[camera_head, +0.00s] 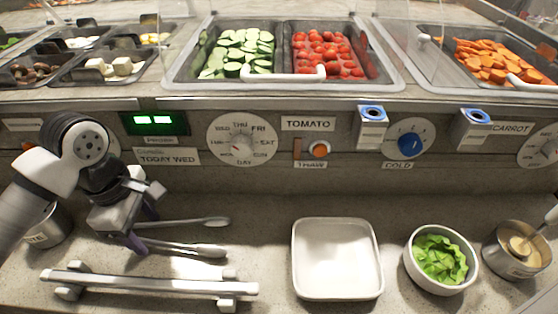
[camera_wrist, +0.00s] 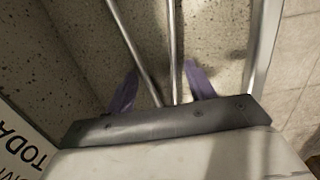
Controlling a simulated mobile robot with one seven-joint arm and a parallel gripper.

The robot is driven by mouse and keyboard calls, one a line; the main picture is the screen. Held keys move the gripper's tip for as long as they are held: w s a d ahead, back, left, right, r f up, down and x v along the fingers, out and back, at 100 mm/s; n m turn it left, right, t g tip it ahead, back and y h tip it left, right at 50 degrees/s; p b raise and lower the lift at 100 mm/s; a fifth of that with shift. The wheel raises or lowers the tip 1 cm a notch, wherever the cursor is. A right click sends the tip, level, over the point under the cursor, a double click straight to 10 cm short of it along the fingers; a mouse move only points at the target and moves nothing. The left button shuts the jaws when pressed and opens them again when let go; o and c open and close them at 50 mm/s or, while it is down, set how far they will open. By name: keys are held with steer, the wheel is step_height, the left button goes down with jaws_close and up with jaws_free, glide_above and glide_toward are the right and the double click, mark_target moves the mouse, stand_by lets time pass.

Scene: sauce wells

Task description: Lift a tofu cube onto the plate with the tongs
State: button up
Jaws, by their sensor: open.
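White tofu cubes (camera_head: 122,66) lie in a dark well at the upper left of the head view. The empty square white plate (camera_head: 337,258) sits on the counter right of centre. The silver tongs (camera_head: 185,250) lie on the counter at left, their two arms spread with rounded tips to the right. My gripper (camera_head: 145,230) is open above their left end. In the wrist view the two tong arms (camera_wrist: 173,50) run between the purple fingers of my gripper (camera_wrist: 158,80). I cannot tell whether the fingers touch them; the hinge end is hidden.
A grey rail (camera_head: 150,285) stands in front of the tongs. A labelled metal can (camera_head: 45,228) is at left, partly behind my arm. A bowl of greens (camera_head: 440,260) and a metal pot (camera_head: 517,250) stand right of the plate. Glass guards front the wells.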

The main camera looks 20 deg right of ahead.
stand_by(0.3)
steer(key=c, duration=0.7)
step_height(320, 180, up, 12)
steer(key=p, duration=0.6)
steer(key=shift+s+f, duration=0.1)
steer(key=shift+s, duration=0.05)
